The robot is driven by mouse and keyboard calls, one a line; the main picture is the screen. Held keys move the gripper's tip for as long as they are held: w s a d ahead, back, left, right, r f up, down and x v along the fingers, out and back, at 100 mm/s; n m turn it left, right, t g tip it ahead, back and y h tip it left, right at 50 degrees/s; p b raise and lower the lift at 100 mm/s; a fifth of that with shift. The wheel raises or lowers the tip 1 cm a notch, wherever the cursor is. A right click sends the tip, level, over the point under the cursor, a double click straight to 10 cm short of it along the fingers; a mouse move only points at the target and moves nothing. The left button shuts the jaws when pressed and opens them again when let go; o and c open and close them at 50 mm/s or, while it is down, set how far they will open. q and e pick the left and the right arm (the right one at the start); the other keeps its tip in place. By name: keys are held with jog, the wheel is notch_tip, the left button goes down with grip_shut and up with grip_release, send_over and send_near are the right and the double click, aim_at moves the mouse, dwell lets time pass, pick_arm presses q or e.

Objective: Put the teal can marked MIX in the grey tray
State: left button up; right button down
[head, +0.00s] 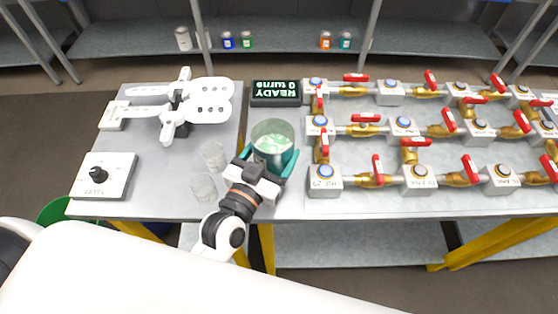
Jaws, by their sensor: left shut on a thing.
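A small teal can (345,41) with a pale label stands on the back shelf, right of an orange can; its lettering is too small to read. My left gripper (272,160) is over the bench, with teal fingers on both sides of a clear, round vessel (272,137) with pale green contents. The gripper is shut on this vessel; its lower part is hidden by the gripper. I cannot make out a separate grey tray. My right gripper is not in view.
White, blue and green cans (228,41) and an orange can (325,40) share the shelf. Clear cups (204,187), a white paddle device (182,105) and a dial box (103,175) stand left. A display (276,93) and red-handled valve pipes (420,125) crowd the right.

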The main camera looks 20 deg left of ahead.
pick_arm(q)
notch_tip(320, 180, down, 5)
jog(key=shift+f, duration=0.2)
jog(key=shift+w, duration=0.1)
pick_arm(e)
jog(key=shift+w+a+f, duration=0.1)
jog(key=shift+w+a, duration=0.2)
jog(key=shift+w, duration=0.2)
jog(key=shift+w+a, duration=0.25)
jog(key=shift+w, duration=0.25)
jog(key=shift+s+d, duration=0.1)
pick_arm(q)
jog(key=shift+f, duration=0.1)
jog(key=o, duration=1.2)
jog(key=shift+f, duration=0.1)
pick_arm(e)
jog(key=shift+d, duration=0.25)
